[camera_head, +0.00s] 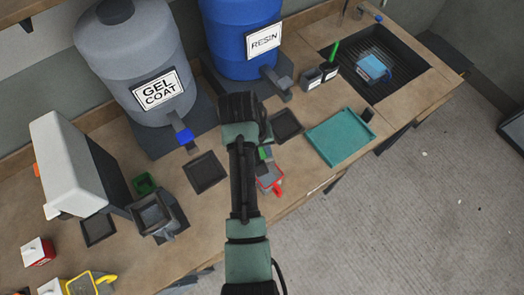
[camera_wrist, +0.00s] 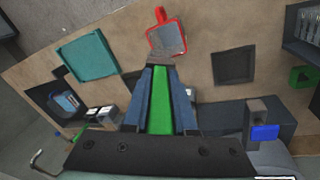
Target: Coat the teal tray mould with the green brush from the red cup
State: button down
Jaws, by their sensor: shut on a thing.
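The teal tray mould (camera_head: 340,136) lies on the bench right of my arm; it also shows at upper left in the wrist view (camera_wrist: 88,56). The red cup (camera_head: 270,180) stands on the bench just below my gripper (camera_head: 262,150), partly hidden by my arm in the head view. In the wrist view the red cup (camera_wrist: 170,40) holds something grey. My gripper (camera_wrist: 160,72) is shut on the green brush (camera_wrist: 160,105). Its bristles (camera_wrist: 160,58) point at the cup and overlap its near rim; I cannot tell whether they touch it.
The gel coat drum (camera_head: 140,60) and blue resin drum (camera_head: 240,35) stand at the back. A sink (camera_head: 395,85) with a blue-topped item is beyond the tray. Dark square pads (camera_head: 205,172), a green cup (camera_head: 144,183) and a yellow cup (camera_head: 82,285) are to the left.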

jog(key=s+a+b+x, duration=0.2)
jog(key=b+x, duration=0.7)
jog(key=x, duration=0.6)
jog(key=shift+s+f+b, duration=0.2)
jog(key=shift+f+b, duration=0.05)
jog(key=shift+b, duration=0.05)
dwell(0.7)
dwell(0.4)
jog(key=shift+r, duration=0.1)
dwell(0.3)
